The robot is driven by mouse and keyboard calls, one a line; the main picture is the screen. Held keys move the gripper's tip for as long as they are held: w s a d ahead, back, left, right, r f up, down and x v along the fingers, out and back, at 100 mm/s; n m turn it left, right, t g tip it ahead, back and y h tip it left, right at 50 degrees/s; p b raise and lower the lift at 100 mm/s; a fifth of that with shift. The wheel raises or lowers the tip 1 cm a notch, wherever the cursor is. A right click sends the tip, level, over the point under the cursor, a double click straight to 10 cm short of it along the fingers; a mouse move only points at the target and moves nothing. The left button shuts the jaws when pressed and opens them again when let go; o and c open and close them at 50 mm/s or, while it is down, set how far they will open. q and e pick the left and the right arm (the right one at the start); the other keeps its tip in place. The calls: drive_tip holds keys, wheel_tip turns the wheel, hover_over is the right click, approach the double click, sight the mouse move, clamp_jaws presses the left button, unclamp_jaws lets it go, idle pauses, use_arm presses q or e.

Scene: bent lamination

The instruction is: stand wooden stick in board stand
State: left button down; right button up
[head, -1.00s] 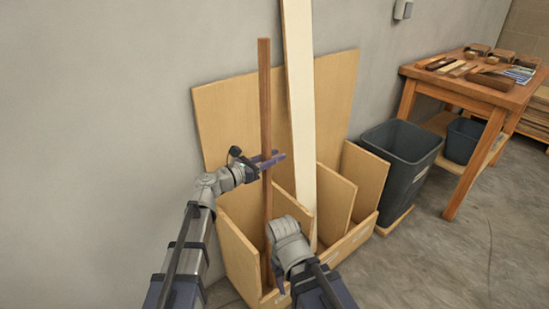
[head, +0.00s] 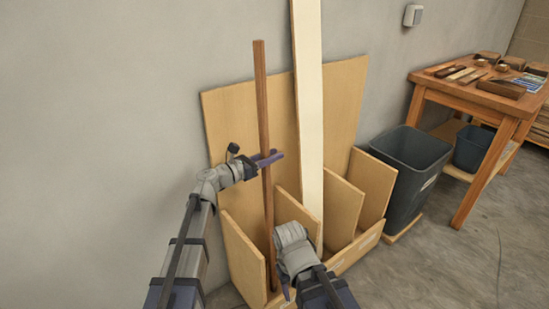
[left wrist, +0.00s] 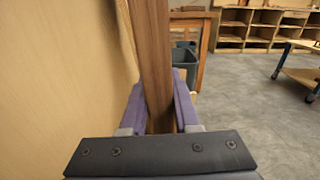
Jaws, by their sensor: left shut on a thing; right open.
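The wooden stick (head: 262,105) is long, thin and dark brown. It stands nearly upright, leaning slightly, in the left compartment of the board stand (head: 240,255). My left gripper (head: 268,159) is shut on the stick partway up its length. In the left wrist view the stick (left wrist: 154,55) runs between the purple fingers of my left gripper (left wrist: 160,108). My right gripper (head: 285,288) is open and low, beside the lower part of the stick; the wrist hides much of it. The stick's foot is near the stand's front edge, and I cannot clearly see what it rests on.
A long pale board (head: 309,110) stands in the stand to the right of the stick. A grey bin (head: 410,165) is right of the stand. A wooden workbench (head: 465,95) with tools and blocks is at the right. Floor (head: 440,265) at the right front is clear.

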use_arm(q)
drive_tip(key=c, duration=0.6)
unclamp_jaws()
drive_tip(key=shift+o, duration=0.2)
drive_tip(key=v, duration=0.8)
idle(0.8)
